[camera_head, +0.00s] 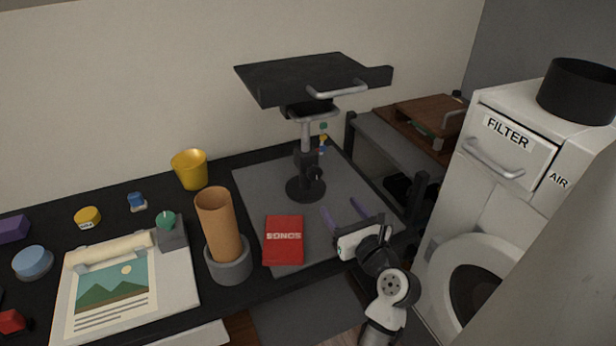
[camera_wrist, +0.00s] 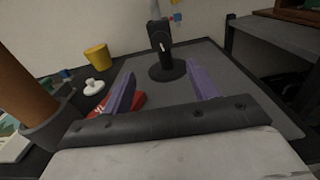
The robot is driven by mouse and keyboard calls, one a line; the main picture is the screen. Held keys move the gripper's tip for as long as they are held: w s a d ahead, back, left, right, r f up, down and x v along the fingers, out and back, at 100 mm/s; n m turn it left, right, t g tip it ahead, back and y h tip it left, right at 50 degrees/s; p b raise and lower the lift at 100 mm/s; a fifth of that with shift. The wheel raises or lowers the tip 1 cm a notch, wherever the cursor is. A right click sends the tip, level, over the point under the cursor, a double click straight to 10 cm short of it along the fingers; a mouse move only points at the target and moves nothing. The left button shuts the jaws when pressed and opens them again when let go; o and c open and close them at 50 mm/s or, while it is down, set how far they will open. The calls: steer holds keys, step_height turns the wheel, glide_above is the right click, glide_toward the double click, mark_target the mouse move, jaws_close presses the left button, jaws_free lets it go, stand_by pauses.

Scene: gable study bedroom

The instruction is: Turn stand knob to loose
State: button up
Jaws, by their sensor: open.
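The stand (camera_head: 305,140) has a black tilted top, a grey post and a round black base on a grey mat (camera_head: 350,178). A dark knob (camera_head: 316,174) sits low on its post. In the wrist view the knob (camera_wrist: 163,46) faces me, with a pale pointer mark. Its exact setting is too small to read. My gripper (camera_head: 345,211) is open and empty, with two purple fingers in front of the stand's base and apart from it. In the wrist view my gripper (camera_wrist: 160,72) has the stand's base beyond and between its fingertips.
A red SONGS book (camera_head: 284,240) lies left of my gripper, near a tan tube (camera_head: 217,220) in a grey holder. A yellow cup (camera_head: 189,170) stands farther back. A white FILTER cabinet (camera_head: 515,150) is at right. Coloured markers (camera_head: 323,138) show beside the post.

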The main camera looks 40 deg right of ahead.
mark_target(316, 176)
steer(key=p+x, duration=0.2)
steer(key=x, duration=1.1)
steer(key=shift+w+d+f+p, duration=0.15)
steer(key=shift+w+d+p, duration=0.05)
steer(key=shift+w+p, duration=0.15)
steer(key=c, duration=1)
